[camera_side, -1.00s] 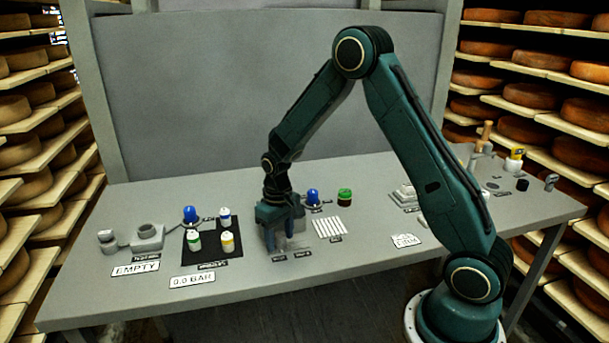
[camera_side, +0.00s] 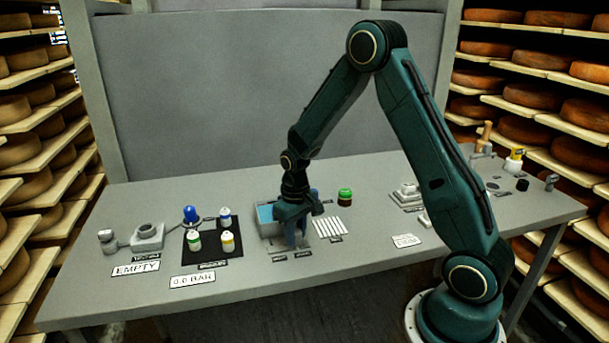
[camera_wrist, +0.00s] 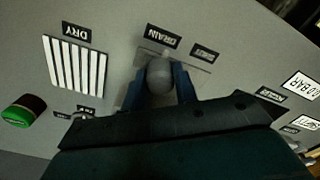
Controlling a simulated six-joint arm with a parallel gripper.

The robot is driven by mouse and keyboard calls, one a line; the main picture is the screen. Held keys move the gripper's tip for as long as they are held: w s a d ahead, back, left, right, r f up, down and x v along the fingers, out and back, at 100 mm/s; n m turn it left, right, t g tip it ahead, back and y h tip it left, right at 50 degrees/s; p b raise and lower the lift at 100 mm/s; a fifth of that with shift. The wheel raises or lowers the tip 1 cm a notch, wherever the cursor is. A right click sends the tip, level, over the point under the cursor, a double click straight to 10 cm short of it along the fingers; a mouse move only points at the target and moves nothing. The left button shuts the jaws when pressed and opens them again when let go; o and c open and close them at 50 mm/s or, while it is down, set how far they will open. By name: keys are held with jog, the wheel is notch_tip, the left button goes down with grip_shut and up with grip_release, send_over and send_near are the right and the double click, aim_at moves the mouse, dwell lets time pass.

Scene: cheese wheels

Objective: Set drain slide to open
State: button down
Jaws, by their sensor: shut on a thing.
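My gripper (camera_wrist: 158,88) points down and is shut on the grey rounded knob (camera_wrist: 158,75) of the drain slide, with one blue finger on each side. The slide's flat plate (camera_wrist: 198,74) shows mostly to the right of the knob in the wrist view, so the knob stands near the plate's left end there. A label reading DRAIN (camera_wrist: 163,36) lies beside the knob, and a smaller label (camera_wrist: 205,51) lies near the plate's other end. In the side view my gripper (camera_side: 297,243) is down at the front of a basin (camera_side: 266,229) holding blue liquid and hides the knob.
A white slatted rack (camera_side: 328,227) and a green-topped jar (camera_side: 345,197) stand to the right. A black mat (camera_side: 212,257) with several small bottles and a blue-domed part (camera_side: 190,214) are to the left. The table front is mostly clear.

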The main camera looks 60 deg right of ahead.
aim_at(297, 230)
jog(key=shift+s+d, duration=0.2)
jog(key=shift+d, duration=0.05)
jog(key=c, duration=1.1)
grip_release()
jog(key=shift+r, duration=0.15)
jog(key=shift+w+r, duration=0.1)
jog(key=shift+r, duration=0.5)
notch_tip(297, 230, up, 12)
jog(key=shift+r, duration=0.2)
jog(key=shift+a+r, duration=0.1)
